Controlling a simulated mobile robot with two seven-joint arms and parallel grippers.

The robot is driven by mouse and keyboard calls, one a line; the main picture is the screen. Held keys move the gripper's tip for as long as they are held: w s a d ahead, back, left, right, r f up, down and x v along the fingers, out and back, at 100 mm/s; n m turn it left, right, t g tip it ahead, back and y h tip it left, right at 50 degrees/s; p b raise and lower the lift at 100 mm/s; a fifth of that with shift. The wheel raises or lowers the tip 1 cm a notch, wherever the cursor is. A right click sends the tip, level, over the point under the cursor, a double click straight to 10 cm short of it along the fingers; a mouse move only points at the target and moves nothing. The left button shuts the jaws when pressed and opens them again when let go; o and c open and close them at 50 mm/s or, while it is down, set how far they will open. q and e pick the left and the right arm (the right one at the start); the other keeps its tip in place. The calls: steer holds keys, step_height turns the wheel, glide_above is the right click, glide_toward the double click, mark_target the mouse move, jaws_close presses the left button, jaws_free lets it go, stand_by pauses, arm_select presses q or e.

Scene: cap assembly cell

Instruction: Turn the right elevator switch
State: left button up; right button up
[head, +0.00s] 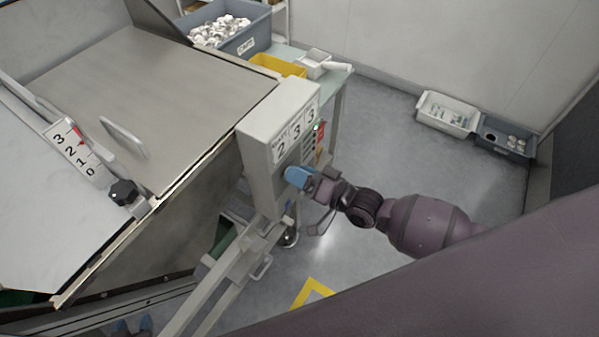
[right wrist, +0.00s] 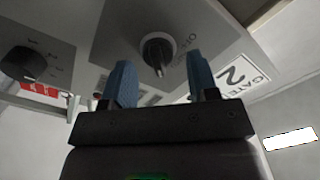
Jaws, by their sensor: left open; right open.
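A grey control box (head: 262,143) with a numbered label stands at the middle of the head view. My right gripper (head: 300,177) is at its front face, and the blue fingers hide the switch there. In the right wrist view a dark rotary switch (right wrist: 158,52) on the grey panel shows just beyond and between the open blue fingers of my right gripper (right wrist: 162,80). Nothing is clearly gripped, and I cannot tell whether a finger touches the switch. My left gripper (head: 133,326) barely shows at the bottom edge, with two separated blue fingertips.
Another black knob (right wrist: 24,64) is at the left of the right wrist view. A metal-topped machine with a handle (head: 124,138) and a black knob (head: 124,192) fills the left of the head view. Bins (head: 447,114) stand on the floor at right.

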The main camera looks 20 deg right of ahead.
steer(key=v, duration=1)
steer(key=shift+s+d, duration=0.1)
steer(key=shift+d, duration=0.05)
steer(key=s+d+f+n+g+h, duration=0.1)
steer(key=s+d+f+h, duration=0.1)
steer(key=s+f+h, duration=0.2)
steer(key=s+d+f+n+g+h, duration=0.1)
steer(key=s+d+f+g+h, duration=0.1)
steer(key=s+h, duration=0.5)
step_height(320, 180, down, 2)
steer(key=shift+d+f+n, duration=0.15)
steer(key=shift+d+n, duration=0.15)
steer(key=shift+d, duration=0.55)
steer(key=shift+w, duration=0.1)
stand_by(4.7)
